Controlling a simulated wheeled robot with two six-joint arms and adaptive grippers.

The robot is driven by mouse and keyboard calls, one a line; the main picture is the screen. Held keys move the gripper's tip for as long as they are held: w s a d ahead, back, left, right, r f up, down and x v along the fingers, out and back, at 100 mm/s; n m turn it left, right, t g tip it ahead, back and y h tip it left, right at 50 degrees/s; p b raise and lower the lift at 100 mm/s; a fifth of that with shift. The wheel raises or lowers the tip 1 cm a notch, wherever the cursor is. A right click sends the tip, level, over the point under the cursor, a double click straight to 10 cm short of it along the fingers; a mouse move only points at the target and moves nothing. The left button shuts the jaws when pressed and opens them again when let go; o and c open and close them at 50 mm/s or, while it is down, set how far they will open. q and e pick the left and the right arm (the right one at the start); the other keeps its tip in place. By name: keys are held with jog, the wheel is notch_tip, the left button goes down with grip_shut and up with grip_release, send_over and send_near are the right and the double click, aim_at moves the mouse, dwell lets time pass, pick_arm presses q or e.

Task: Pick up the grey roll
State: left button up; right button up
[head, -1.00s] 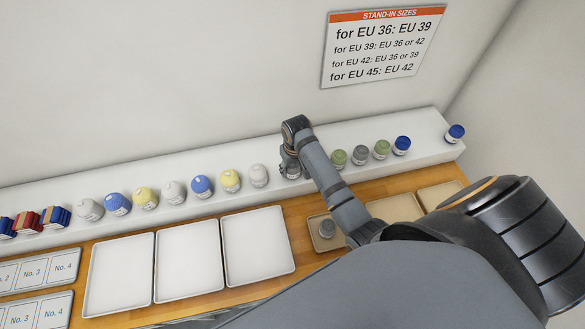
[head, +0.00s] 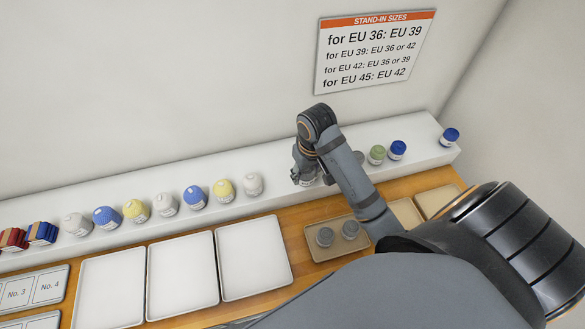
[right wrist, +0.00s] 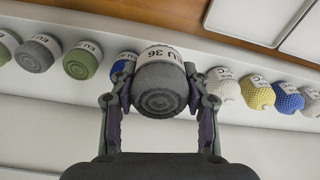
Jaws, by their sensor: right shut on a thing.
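A grey roll with a white band reading EU 36 (right wrist: 160,88) sits between the two fingers of my right gripper (right wrist: 161,92) in the right wrist view. The fingers are shut on its sides. In the head view my right gripper (head: 305,176) is low at the white shelf, right of the white roll (head: 252,184), and the held roll is mostly hidden there. Another grey roll (right wrist: 38,53) shows left of the gripper in the right wrist view. My left gripper is out of view.
The white shelf (head: 286,195) also holds green, blue, yellow and white rolls, close on both sides of the gripper in the right wrist view. Empty white trays (head: 254,257) and more tan trays (head: 437,200) lie in front. A sign (head: 374,50) hangs on the wall.

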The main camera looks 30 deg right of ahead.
jog(key=s+d+r, duration=0.1)
jog(key=s+r, duration=0.2)
jog(key=s, duration=0.3)
jog(key=shift+d, duration=0.2)
